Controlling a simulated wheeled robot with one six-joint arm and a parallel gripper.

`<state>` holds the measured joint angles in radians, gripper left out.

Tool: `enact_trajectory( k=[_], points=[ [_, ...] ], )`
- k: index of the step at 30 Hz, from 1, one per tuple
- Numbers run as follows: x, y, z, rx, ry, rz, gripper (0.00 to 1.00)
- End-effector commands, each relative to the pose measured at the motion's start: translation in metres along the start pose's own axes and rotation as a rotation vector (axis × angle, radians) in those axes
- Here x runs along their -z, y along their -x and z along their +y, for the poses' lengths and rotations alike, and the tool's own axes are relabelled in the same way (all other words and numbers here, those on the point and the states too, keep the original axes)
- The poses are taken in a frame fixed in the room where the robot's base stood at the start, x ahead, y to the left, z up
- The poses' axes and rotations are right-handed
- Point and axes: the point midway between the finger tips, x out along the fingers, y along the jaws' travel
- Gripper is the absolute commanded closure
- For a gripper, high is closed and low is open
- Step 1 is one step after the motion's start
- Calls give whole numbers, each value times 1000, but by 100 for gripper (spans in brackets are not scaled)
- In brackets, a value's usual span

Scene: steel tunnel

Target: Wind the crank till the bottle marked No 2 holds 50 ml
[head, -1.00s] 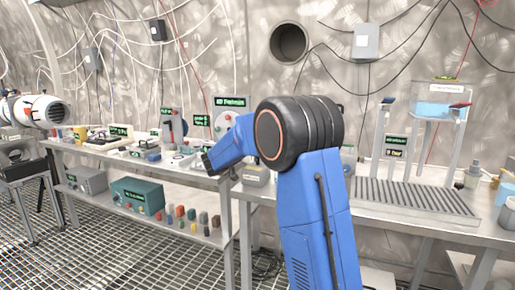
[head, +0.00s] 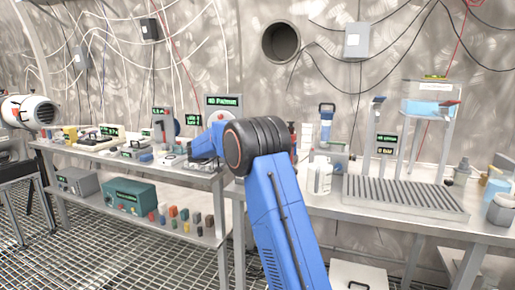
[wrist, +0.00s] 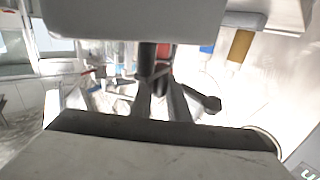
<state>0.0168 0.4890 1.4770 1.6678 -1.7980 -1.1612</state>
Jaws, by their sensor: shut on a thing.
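In the wrist view my gripper (wrist: 157,88) has its wide pale jaws above and below. Between them is a dark forked piece (wrist: 176,98) with a round knob at one end, which looks like the crank. My gripper is shut on it, though the contact itself is mostly hidden. In the head view my blue arm and black joint hide the gripper and the crank. A white bottle (head: 320,178) stands upright on the right bench, just right of my arm. I cannot read any No 2 mark or ml level.
The right bench holds a grooved tray (head: 405,196), a raised tank of blue liquid (head: 430,107) and a grey pot (head: 501,209). The left bench carries small instruments, with a teal box (head: 130,195) and coloured blocks on its lower shelf. Grating floor lies in front.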

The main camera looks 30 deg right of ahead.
Motion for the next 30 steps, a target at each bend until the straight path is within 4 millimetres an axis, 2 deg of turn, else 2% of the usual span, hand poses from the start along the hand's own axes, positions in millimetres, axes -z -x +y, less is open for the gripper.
enact_trajectory(
  k=[13,14,16,25,30],
  points=[
    [1,-1,0,-11,-2,1,100],
    [1,-1,0,-11,-2,1,82],
    [1,-1,0,-11,-2,1,66],
    [1,0,1,0,-1,0,66],
    [1,1,-2,79,0,-1,66]
  ],
)
